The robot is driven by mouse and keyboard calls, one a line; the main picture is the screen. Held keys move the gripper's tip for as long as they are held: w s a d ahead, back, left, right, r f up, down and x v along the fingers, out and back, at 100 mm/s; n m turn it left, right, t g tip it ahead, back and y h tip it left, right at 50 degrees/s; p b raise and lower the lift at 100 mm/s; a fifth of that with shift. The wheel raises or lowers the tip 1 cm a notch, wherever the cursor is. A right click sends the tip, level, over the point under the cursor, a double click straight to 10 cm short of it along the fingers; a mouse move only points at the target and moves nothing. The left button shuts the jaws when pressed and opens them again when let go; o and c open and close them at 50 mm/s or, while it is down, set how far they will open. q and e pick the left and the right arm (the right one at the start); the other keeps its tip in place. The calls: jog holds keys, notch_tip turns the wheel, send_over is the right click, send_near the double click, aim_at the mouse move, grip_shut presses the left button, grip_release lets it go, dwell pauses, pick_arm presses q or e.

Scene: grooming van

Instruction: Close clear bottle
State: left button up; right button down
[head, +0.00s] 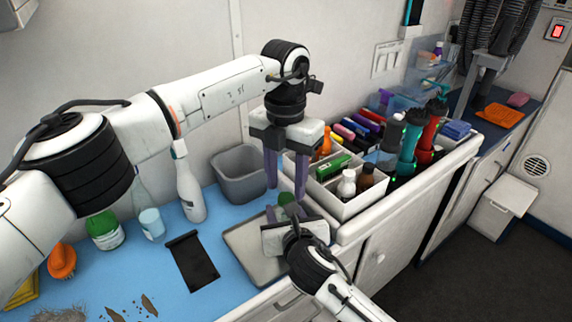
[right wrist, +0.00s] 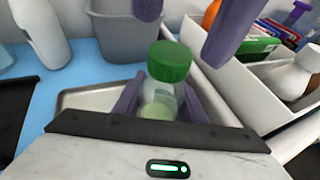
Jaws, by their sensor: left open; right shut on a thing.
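The clear bottle (right wrist: 160,103), with pale green contents, stands upright between the fingers of my right gripper (right wrist: 158,100), which is shut on it. A green ribbed cap (right wrist: 170,60) sits on its mouth; I cannot tell how tight it is. In the head view the cap (head: 286,198) shows just above my right gripper (head: 285,218), which hides most of the bottle. My left gripper (head: 286,182) is open and points down above the cap, one finger to each side. Its fingertips also show at the top of the right wrist view (right wrist: 192,22), apart from the cap.
A metal tray (head: 243,240) lies under the bottle on the blue counter mat. A grey bin (head: 240,178) stands behind, and a white divided organizer (head: 352,208) with bottles close on the right. A white spray bottle (head: 190,190) and green-lidded jar (head: 104,230) stand left.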

pick_arm(q)
jog(key=shift+f, duration=1.4)
grip_shut()
jog(key=shift+o, duration=0.8)
grip_release()
notch_tip(320, 180, up, 12)
